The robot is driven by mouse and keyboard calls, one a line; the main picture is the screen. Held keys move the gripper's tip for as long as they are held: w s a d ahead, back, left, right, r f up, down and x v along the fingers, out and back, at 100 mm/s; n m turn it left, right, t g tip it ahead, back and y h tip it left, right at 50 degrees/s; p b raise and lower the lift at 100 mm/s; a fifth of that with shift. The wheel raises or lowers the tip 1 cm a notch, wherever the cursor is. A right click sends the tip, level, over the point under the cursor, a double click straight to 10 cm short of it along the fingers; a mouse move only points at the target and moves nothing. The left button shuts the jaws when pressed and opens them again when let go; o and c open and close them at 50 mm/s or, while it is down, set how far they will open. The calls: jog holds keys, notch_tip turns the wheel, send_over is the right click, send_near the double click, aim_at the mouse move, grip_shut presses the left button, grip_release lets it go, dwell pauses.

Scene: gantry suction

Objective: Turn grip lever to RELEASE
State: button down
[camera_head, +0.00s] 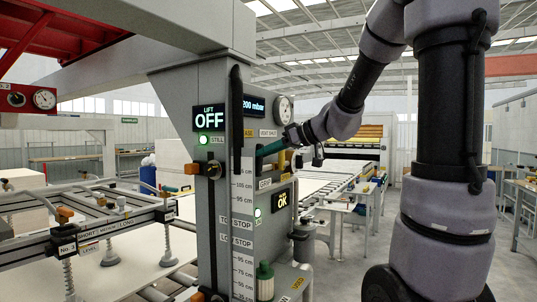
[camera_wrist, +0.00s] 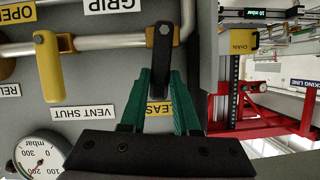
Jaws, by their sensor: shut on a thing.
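The grip lever (camera_wrist: 163,42) is a dark arm on a silver pipe, seen in the wrist view below the partly cut-off GRIP label (camera_wrist: 113,5). A yellow label ending in "EASE" (camera_wrist: 159,109) is partly hidden behind the fingers. In the head view my gripper (camera_head: 262,152) reaches the grey column's panel from the right, above the GRIP label (camera_head: 265,183). The lever itself is hard to make out there.
A yellow-handled lever (camera_wrist: 50,68) stands beside the grip lever, near the VENT SHUT label (camera_wrist: 82,112). A round pressure gauge (camera_wrist: 42,158) is close to my gripper. The head view shows a LIFT OFF display (camera_head: 208,118) and a suction frame (camera_head: 95,225) at left.

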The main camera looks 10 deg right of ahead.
jog(key=shift+s+a+n+t+h, duration=0.3)
jog(key=shift+s+n+h, duration=0.1)
jog(key=shift+n, duration=0.2)
jog(key=c, duration=0.6)
grip_release()
jog(key=shift+c, duration=0.2)
jog(key=v, duration=1)
jog(key=shift+s+d, duration=0.2)
jog(key=shift+d, duration=0.1)
jog(key=shift+r, duration=0.1)
jog(key=s+f+m+g+h, duration=0.2)
jog(key=s+f+m+h, duration=0.5)
jog(key=s+m, duration=0.6)
jog(key=shift+s+d+f+h, duration=0.3)
jog(key=shift+s+f, duration=0.1)
jog(key=shift+f, duration=0.35)
